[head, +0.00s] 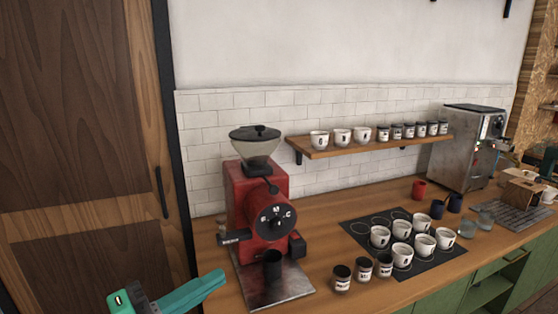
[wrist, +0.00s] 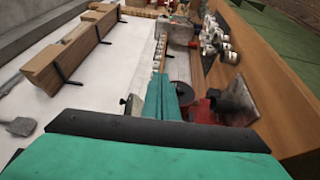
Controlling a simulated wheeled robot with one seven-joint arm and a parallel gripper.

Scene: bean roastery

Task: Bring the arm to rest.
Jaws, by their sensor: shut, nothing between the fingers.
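My gripper (head: 215,279) shows at the bottom left of the head view, its teal fingers pointing right, in front of the red grinder (head: 258,195). In the wrist view my gripper (wrist: 162,82) has its teal fingers together with nothing between them. Part of my arm is cut off by the bottom edge of the head view. The gripper appears apart from the grinder and the counter.
The wooden counter (head: 328,233) carries a dark mat (head: 416,262) with several white cups, dark jars (head: 341,278), and a steel machine (head: 468,150). A wall shelf (head: 370,147) holds cups and jars. A wooden door (head: 80,120) stands at the left.

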